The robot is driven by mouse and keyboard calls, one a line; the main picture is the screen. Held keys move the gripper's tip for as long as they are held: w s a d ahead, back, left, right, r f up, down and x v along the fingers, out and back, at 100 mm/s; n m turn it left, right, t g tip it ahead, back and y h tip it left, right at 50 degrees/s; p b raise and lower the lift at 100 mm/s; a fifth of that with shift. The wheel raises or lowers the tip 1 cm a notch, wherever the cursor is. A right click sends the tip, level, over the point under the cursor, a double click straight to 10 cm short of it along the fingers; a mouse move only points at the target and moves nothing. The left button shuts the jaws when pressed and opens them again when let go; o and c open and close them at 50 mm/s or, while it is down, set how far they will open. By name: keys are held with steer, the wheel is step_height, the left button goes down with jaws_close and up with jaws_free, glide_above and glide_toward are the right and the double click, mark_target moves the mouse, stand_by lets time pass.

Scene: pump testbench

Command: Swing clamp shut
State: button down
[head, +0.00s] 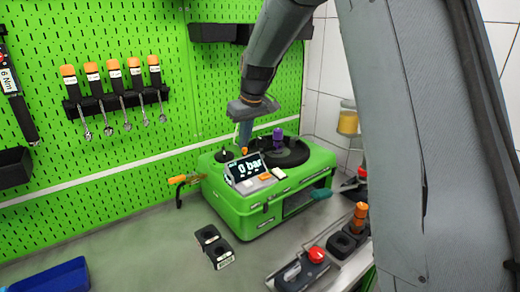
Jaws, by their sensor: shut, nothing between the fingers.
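A green pump testbench (245,215) stands on the grey worktop. An orange-tipped lever with a dark body (182,182) sticks out at its left side. It looks like a clamp, but its exact position is too small to tell. A teal handle (321,193) shows at the right side of the bench. I cannot tell which of the two is the task's clamp. My gripper (244,150) points down just above the display, its narrow fingers shut and empty. It is to the right of the orange-tipped lever and apart from it.
The display (245,166) reads 0 bar. A dark round plate with a purple knob (278,138) sits on top. Black holders (214,246), a red-knobbed device (316,255) and a blue bin (55,277) stand around. Tools (115,90) hang on the green pegboard. The left worktop is mostly clear.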

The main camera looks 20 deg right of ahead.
steer(key=shift+s, duration=0.45)
steer(key=shift+w+r, duration=0.1)
steer(key=shift+w+r+p, duration=0.25)
steer(key=shift+r+p, duration=0.15)
steer(key=shift+r, duration=0.05)
step_height(320, 180, up, 8)
steer(key=p, duration=0.4)
stand_by(0.6)
